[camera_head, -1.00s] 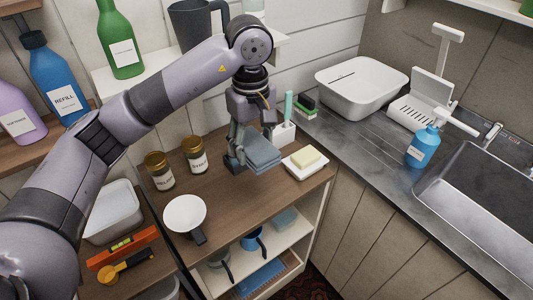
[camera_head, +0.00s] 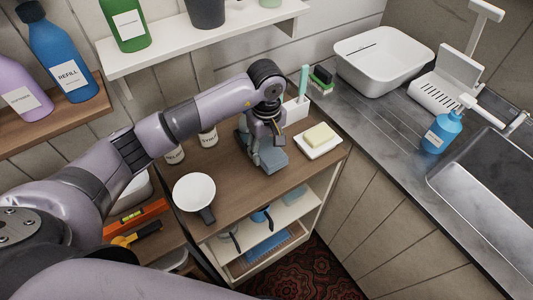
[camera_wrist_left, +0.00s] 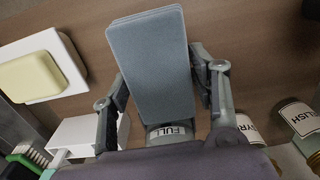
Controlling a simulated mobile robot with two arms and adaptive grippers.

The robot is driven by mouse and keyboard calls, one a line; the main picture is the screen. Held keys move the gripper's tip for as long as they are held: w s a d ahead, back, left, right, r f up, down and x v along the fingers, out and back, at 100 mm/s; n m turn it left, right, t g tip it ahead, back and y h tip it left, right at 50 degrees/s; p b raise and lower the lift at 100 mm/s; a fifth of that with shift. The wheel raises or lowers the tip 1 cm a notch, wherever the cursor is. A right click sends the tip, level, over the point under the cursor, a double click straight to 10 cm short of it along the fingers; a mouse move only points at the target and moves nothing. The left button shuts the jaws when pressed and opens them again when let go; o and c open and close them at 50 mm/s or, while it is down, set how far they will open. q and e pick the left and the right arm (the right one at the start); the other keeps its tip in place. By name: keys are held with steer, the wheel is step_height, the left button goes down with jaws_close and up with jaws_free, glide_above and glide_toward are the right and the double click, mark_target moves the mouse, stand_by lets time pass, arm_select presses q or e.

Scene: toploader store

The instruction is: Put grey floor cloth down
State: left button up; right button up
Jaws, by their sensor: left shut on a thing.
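The grey floor cloth (camera_head: 272,161) is a folded blue-grey block, low over the wooden top of the shelf unit (camera_head: 236,182). I cannot tell whether it touches the wood. My left gripper (camera_head: 263,150) points down and is shut on the cloth. In the left wrist view the cloth (camera_wrist_left: 152,62) sits between the two fingers of the left gripper (camera_wrist_left: 163,88), its broad face towards the camera. The arm hides part of the cloth in the head view. My right gripper is not in view.
A soap dish with a yellow bar (camera_head: 319,135) stands just right of the cloth. A white brush holder (camera_head: 296,108) is behind. Bare wood lies between cup and cloth.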

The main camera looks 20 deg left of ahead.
mark_target(267, 158)
arm_select(q)
step_height(267, 158, down, 4)
steer(key=shift+f+p, duration=0.25)
steer(key=shift+p, duration=0.25)
steer(key=shift+f, duration=0.1)
steer(key=shift+f, duration=0.15)
steer(key=o, duration=1.1)
steer(key=shift+o, duration=0.2)
